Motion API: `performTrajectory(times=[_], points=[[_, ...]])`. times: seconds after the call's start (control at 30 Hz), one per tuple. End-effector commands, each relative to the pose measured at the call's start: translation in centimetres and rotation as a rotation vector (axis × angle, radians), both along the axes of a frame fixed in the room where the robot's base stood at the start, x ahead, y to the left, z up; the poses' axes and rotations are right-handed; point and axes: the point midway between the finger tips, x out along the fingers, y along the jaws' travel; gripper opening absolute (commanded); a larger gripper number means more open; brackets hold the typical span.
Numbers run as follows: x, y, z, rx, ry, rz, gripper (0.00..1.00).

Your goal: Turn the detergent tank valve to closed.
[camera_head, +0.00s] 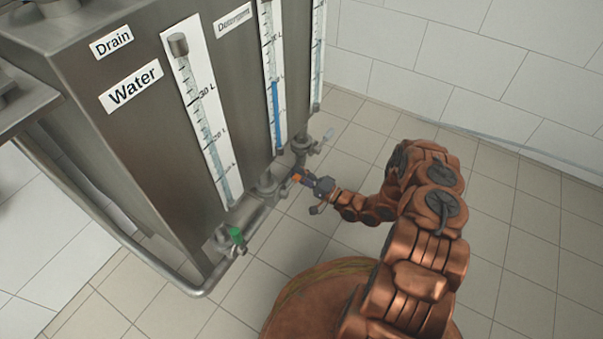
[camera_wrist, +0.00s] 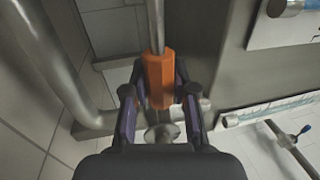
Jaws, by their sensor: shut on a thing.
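The valve handle with an orange grip shows in the head view (camera_head: 296,177), low beside the steel tank (camera_head: 130,120), by the pipe under the gauges. My gripper (camera_head: 307,181) is at this handle. In the wrist view the orange handle (camera_wrist: 158,78) stands upright in the picture between the two fingers of my gripper (camera_wrist: 158,97), which is shut on it. A metal rod runs up from the orange grip. The "Detergent" label (camera_head: 234,18) is on the tank between two gauges. The valve body is partly hidden, and I cannot tell its exact setting.
A green-handled valve (camera_head: 237,236) sits nearer on the lower pipe. A large pipe (camera_wrist: 62,60) runs close on the left there. Tiled floor (camera_head: 480,250) is clear at right.

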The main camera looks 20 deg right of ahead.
Motion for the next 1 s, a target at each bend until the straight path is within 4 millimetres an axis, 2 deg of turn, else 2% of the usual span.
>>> performTrajectory(times=[0.2, 0.23, 0.47, 0.83, 1.0], points=[[0.0, 0.1, -0.2, 0.000, 0.004, 0.000, 0.00], [0.0, 0.1, -0.2, -0.001, 0.004, 0.000, 0.29], [0.0, -0.1, -0.1, -0.001, 0.003, -0.002, 0.53], [-0.3, -0.4, -0.2, 0.000, 0.003, -0.003, 0.53], [-1.8, -1.7, -0.6, 0.001, 0.004, -0.005, 0.53]])
